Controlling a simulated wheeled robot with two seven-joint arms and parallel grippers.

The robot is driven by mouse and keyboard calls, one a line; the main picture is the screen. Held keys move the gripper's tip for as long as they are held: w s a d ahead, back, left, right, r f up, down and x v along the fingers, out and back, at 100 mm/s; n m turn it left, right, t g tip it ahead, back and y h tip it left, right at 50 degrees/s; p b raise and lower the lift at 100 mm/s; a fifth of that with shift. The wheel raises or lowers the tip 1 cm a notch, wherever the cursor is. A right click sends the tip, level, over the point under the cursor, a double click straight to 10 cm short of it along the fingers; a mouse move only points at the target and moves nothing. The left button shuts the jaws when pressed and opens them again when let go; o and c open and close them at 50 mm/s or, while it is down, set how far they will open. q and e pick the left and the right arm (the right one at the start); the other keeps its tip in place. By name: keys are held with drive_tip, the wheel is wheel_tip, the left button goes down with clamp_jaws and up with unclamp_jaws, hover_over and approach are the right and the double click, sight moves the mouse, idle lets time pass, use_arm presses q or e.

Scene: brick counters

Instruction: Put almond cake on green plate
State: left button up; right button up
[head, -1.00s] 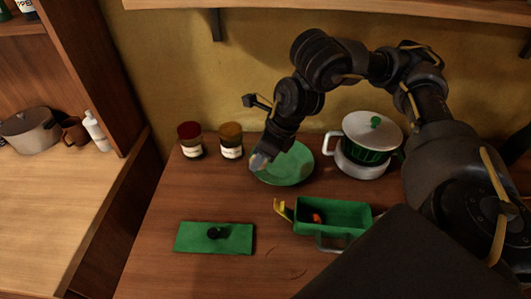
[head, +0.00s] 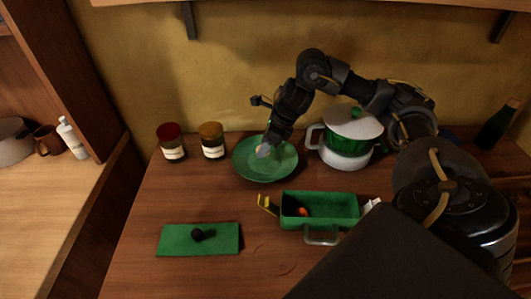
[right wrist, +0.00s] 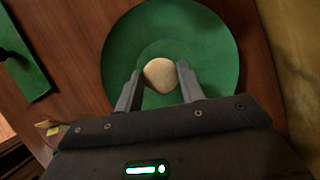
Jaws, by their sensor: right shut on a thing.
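The green plate (head: 268,173) lies on the wooden counter near the back wall and also fills much of the right wrist view (right wrist: 215,50). My right gripper (head: 265,148) is over the plate. The almond cake (right wrist: 160,74), a small pale beige round, sits between its two fingers in the right wrist view; a pale bit of it (head: 262,151) shows at the fingertips in the head view. I cannot tell whether the cake touches the plate. My left gripper is not in view.
Two jars, red-lidded (head: 173,150) and brown-lidded (head: 212,148), stand left of the plate. A green-and-white pot (head: 350,130) stands close on its right. In front are a green open dish (head: 335,208) with an orange item and a green lid (head: 175,240) with a black knob.

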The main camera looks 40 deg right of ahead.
drive_tip(key=shift+d+f, duration=0.15)
drive_tip(key=shift+f, duration=0.1)
wheel_tip(320, 180, down, 2)
drive_tip(key=shift+f, duration=0.1)
drive_tip(key=shift+w+d+f+b, duration=0.1)
drive_tip(key=shift+f+b, duration=0.2)
drive_tip(key=shift+f, duration=0.2)
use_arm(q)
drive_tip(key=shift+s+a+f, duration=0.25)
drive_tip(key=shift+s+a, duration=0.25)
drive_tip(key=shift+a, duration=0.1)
